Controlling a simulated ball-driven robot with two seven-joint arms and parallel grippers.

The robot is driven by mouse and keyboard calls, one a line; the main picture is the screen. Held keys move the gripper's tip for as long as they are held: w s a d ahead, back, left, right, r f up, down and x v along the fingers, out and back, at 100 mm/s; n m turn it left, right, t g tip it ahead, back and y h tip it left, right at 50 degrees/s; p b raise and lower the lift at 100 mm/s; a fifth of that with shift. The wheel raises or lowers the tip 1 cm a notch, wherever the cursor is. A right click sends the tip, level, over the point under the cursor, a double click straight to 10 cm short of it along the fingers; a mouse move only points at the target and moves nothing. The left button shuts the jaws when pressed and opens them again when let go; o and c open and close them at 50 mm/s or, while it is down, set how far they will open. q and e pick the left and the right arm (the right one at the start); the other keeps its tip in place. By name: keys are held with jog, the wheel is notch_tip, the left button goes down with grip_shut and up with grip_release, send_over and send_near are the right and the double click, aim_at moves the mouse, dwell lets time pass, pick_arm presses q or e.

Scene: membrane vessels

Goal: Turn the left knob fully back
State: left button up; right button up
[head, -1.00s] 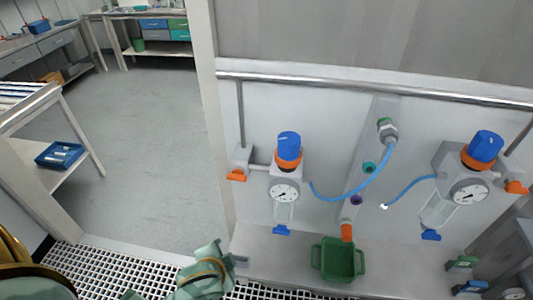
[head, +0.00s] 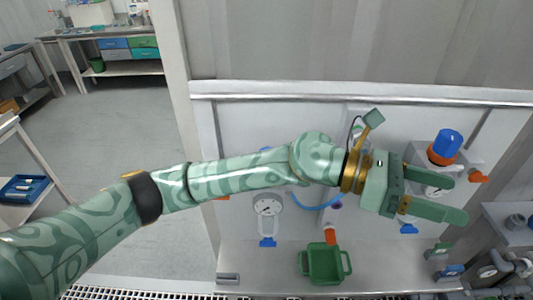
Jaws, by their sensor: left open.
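The left regulator shows only its white round gauge (head: 268,207) and a blue lower tap (head: 267,242). Its blue knob is hidden behind my left arm, which crosses the panel from the left. My left gripper (head: 458,198) is open and empty, with its fingers pointing right. It is to the right of the left regulator, in front of the right regulator, and partly covers that gauge. The right regulator's blue knob (head: 447,141) with its orange collar (head: 442,155) shows above the fingers. My right gripper is not in view.
A green bin (head: 325,264) stands on the ledge below the panel, under an orange fitting (head: 331,235). A metal rail (head: 300,98) runs across above. A blue hose (head: 318,202) hangs partly behind my arm. Grey equipment (head: 500,265) is at the lower right.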

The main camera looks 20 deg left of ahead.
pick_arm(q)
jog(key=w+a+f+m+y, duration=0.2)
jog(key=w+a+m+y, duration=0.1)
jog(key=w+a+y, duration=0.3)
jog(key=w+a+f+m+y, duration=0.3)
jog(key=a+y, duration=0.3)
jog(key=a, duration=0.2)
jog(key=w+a+r+n+t+y, duration=0.1)
jog(key=w+a+r+y, duration=0.2)
jog(key=a+r, duration=0.35)
jog(key=w+a+r+n+t+y, duration=0.1)
jog(key=w+a+r+n+y, duration=0.15)
jog(key=a, duration=0.75)
jog(key=shift+m+y, duration=0.25)
jog(key=shift+m, duration=0.3)
jog(key=f, duration=1.5)
jog(key=shift+s+d+f, duration=0.15)
jog(key=shift+d+f, duration=0.2)
jog(key=shift+f, duration=0.05)
jog(key=c, duration=1)
